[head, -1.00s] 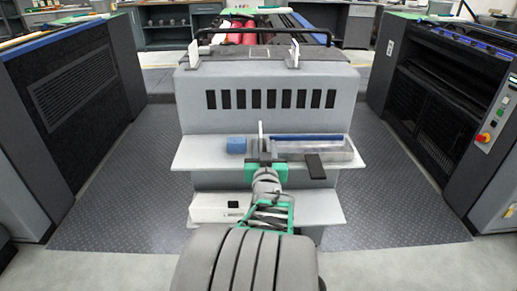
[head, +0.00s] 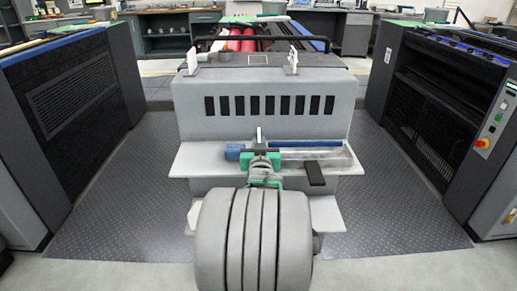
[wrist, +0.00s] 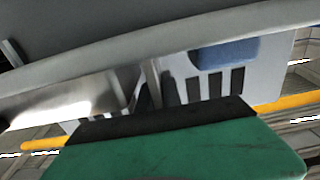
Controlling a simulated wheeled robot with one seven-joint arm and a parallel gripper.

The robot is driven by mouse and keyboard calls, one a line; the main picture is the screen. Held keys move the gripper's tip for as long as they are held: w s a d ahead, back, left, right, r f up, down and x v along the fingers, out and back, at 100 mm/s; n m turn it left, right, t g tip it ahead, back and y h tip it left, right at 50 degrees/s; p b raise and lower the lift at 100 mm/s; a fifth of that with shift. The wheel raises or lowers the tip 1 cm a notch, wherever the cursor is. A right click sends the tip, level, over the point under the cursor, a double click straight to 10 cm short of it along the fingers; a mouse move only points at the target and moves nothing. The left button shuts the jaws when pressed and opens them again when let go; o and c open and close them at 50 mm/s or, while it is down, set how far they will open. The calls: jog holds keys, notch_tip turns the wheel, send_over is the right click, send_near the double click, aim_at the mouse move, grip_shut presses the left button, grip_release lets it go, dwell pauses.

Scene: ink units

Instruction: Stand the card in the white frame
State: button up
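A thin white upright piece, seen nearly edge-on and apparently the card (head: 259,136), stands up from my gripper (head: 260,155) in the head view. In the wrist view a pale strip, likely the card (wrist: 153,85), stands between the dark fingers (wrist: 152,98), which look shut on it. My gripper is over the middle of the grey upper shelf (head: 205,158). Two small white upright pieces stand on the machine's top, one left (head: 193,60) and one right (head: 293,60). I cannot tell whether either is the white frame.
A blue block (head: 234,151) lies close left of my gripper. A clear tray with a blue strip (head: 310,144) is to the right, and a dark flat piece (head: 315,174) overhangs the shelf's front. The slotted grey panel (head: 225,125) rises behind. Dark machines flank both sides.

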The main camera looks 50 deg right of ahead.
grip_shut()
jog(key=shift+r, duration=0.1)
